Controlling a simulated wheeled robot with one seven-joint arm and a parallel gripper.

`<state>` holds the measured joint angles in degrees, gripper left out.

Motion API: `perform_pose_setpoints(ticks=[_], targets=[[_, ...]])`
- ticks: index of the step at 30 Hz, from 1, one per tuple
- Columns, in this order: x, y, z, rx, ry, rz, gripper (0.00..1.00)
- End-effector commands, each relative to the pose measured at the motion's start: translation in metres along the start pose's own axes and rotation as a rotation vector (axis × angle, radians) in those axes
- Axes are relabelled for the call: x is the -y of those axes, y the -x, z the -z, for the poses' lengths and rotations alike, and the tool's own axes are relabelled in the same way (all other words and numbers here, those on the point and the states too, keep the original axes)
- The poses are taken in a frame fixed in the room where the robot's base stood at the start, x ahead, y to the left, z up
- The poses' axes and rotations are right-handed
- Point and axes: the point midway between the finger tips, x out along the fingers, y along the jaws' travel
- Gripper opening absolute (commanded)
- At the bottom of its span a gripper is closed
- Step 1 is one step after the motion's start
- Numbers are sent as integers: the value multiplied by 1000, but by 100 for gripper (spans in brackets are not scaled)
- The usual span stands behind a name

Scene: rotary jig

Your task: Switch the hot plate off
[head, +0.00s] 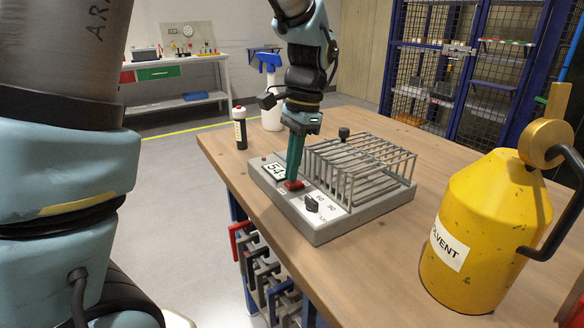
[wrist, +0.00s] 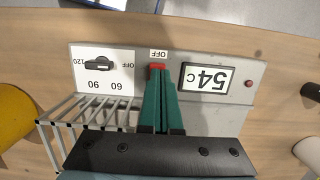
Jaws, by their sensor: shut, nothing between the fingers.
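The hot plate (head: 322,232) is a grey unit on the wooden bench. Its panel has a display reading 54 C (wrist: 207,78), a red button (wrist: 157,67) beside an OFF label, and a black knob (wrist: 98,64) with a dial marked OFF, 60, 90 and 120. I cannot tell which mark the knob points to. My gripper (head: 292,178) is shut and empty, its green fingers pointing down. The fingertips are at the red button, which also shows in the head view (head: 292,185). They partly cover it; contact or pressing is unclear.
A wire rack (head: 365,165) stands on the hot plate, close beside my gripper. A yellow solvent can (head: 480,240) stands at the right. A dark bottle (head: 240,132) and a white spray bottle (head: 271,115) stand behind. The bench's left edge is near.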

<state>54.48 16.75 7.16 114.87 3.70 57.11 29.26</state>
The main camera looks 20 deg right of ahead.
Motion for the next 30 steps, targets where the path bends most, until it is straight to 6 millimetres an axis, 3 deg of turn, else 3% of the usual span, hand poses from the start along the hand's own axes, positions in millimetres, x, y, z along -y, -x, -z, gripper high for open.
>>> perform_pose_setpoints(ticks=[14,23,30], targets=[[0,-6,0,-8,1,0,0],[0,-22,-7,-207,4,-3,0],[-1,-21,-6,-190,-2,-7,0]])
